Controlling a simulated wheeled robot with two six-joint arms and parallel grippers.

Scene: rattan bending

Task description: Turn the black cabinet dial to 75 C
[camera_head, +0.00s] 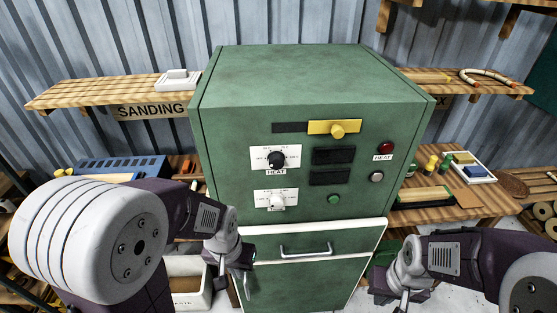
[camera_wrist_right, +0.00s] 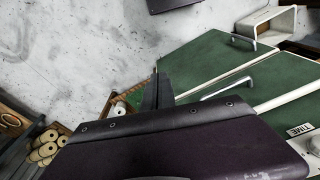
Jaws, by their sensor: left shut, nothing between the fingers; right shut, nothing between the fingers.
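The black dial (camera_head: 277,159) sits on a white scale plate marked HEAT, on the upper left of the green cabinet's front (camera_head: 230,140). The scale's small figures and the dial's pointer are too small to read. My left gripper (camera_head: 243,285) is low in front of the cabinet, left of the drawer handle and well below the dial; it points down and is shut and empty. My right gripper (camera_head: 403,300) is low at the cabinet's right side, shut and empty. Its dark fingers (camera_wrist_right: 158,92) show in the right wrist view, with the cabinet beyond them. Neither gripper touches the dial.
A white knob (camera_head: 278,201) sits below the dial. A yellow slider (camera_head: 338,129), dark displays, a red light (camera_head: 386,148) and a green button (camera_head: 334,199) are to its right. A drawer handle (camera_head: 307,250) sticks out below. Wooden shelves flank the cabinet.

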